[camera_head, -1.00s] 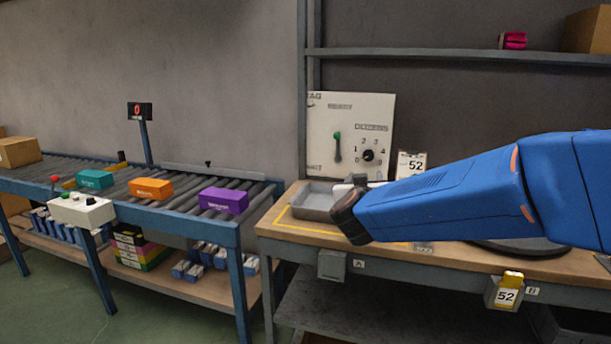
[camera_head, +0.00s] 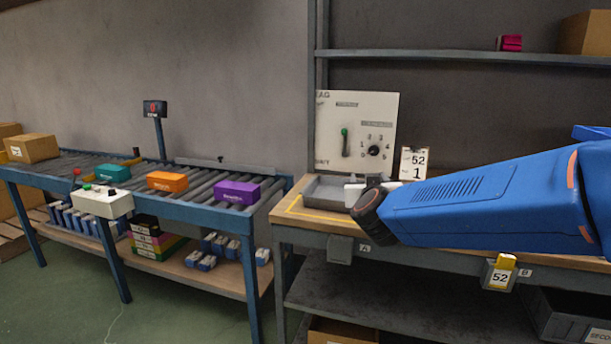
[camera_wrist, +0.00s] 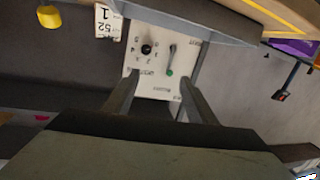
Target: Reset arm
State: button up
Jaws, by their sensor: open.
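My blue arm reaches in from the right over the workbench in the head view. In the wrist view my gripper (camera_wrist: 157,92) has its two grey fingers spread apart with nothing between them. Beyond the fingers is the white control panel (camera_wrist: 160,58), seen upside down. The panel (camera_head: 355,130) stands upright at the back of the bench, with a green-tipped lever (camera_head: 345,142) and a black dial. A grey tray (camera_head: 325,190) lies on the bench, left of the wrist.
A roller conveyor (camera_head: 200,188) at left carries teal (camera_head: 112,173), orange (camera_head: 167,181) and purple (camera_head: 238,192) boxes. A white control box (camera_head: 103,203) sits at its front. A 52/1 card (camera_head: 414,163) stands behind my arm. A shelf (camera_head: 450,56) runs above the bench.

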jog(key=s+d+f+g, duration=0.4)
jog(key=s+f, duration=0.2)
jog(key=s, duration=0.6)
jog(key=s+d+f+g+y, duration=0.1)
jog(key=s+d+f+g, duration=0.3)
jog(key=s, duration=0.9)
jog(key=s+d+f+g+y, duration=0.1)
jog(key=s+d+f+g, duration=0.2)
jog(key=s+f, duration=0.5)
jog(key=s+d, duration=0.1)
jog(key=s, duration=0.4)
jog(key=shift+s+f+g, duration=0.2)
jog(key=shift+g, duration=0.2)
